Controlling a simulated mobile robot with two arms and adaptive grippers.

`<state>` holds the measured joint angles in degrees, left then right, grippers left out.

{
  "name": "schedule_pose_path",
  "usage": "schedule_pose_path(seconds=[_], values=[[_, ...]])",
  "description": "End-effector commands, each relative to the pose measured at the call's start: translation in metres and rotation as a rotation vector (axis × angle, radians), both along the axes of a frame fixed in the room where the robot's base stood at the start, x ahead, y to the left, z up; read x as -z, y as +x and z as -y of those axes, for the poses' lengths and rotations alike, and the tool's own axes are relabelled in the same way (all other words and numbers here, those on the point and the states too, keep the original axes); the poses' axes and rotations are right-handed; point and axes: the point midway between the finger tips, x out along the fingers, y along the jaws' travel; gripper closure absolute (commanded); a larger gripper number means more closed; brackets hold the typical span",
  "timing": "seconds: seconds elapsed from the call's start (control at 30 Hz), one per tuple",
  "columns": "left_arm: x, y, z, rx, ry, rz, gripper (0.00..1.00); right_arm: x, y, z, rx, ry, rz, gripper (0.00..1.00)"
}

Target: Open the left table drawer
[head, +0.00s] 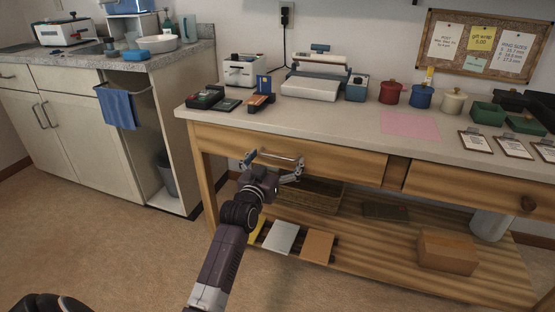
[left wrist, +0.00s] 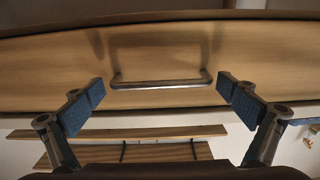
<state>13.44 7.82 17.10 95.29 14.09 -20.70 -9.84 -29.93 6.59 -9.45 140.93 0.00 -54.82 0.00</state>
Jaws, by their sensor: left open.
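The left table drawer (head: 340,162) is a wooden front under the table top, and it sits flush with the table. Its metal bar handle (head: 281,155) is on the left part of the front. In the left wrist view the handle (left wrist: 160,82) lies level, between and beyond my fingertips. My left gripper (head: 272,166) is open right in front of the handle, with its blue finger pads (left wrist: 163,92) spread to either side of it. The fingers do not hold the handle. My right gripper is not in view.
The table top (head: 330,116) holds devices, pots, trays and clipboards. Below is a slatted shelf (head: 380,245) with a cardboard box (head: 447,251) and a basket (head: 308,195). A second drawer (head: 470,190) with a round knob is at right. A cabinet (head: 85,140) stands at left. Floor in front is clear.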

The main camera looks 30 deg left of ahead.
Motion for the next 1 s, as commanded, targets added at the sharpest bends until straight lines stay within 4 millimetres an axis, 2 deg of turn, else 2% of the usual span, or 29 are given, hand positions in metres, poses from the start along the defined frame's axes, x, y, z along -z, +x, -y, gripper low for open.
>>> schedule_pose_path(seconds=[0.37, 0.8, 1.0], values=[[0.0000, 0.0030, -0.0007, 0.000, 0.000, -0.001, 0.01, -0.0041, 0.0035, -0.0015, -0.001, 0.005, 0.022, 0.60], [0.0000, 0.0030, -0.0004, 0.001, 0.000, -0.001, 0.50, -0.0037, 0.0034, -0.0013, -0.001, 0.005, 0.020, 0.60], [-0.0004, 0.0024, -0.0002, 0.001, 0.000, -0.001, 0.50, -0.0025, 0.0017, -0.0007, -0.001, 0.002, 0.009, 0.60]])
